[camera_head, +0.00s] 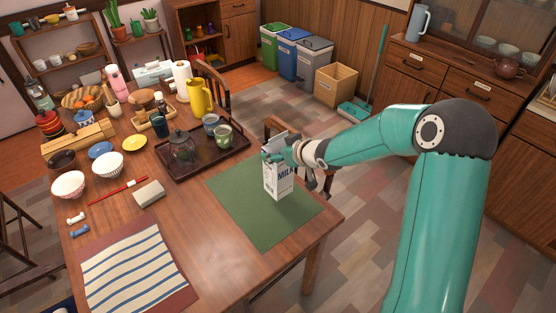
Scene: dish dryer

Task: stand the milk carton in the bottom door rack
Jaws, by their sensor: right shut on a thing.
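The milk carton (279,184) is white with dark "MILK" lettering and is upright over the green placemat (240,205) at the table's right front. I cannot tell whether its base touches the mat. My right gripper (277,155) is shut on the carton's upper part, reaching in from the right and hiding some of its top. My left gripper is out of view. No door rack shows in this view.
The wooden table (215,265) holds a dark tray (207,152) with a glass pot and cups behind the mat. A striped placemat (133,270), bowls and a yellow pitcher (199,94) stand left and back. A chair (285,128) is behind the carton.

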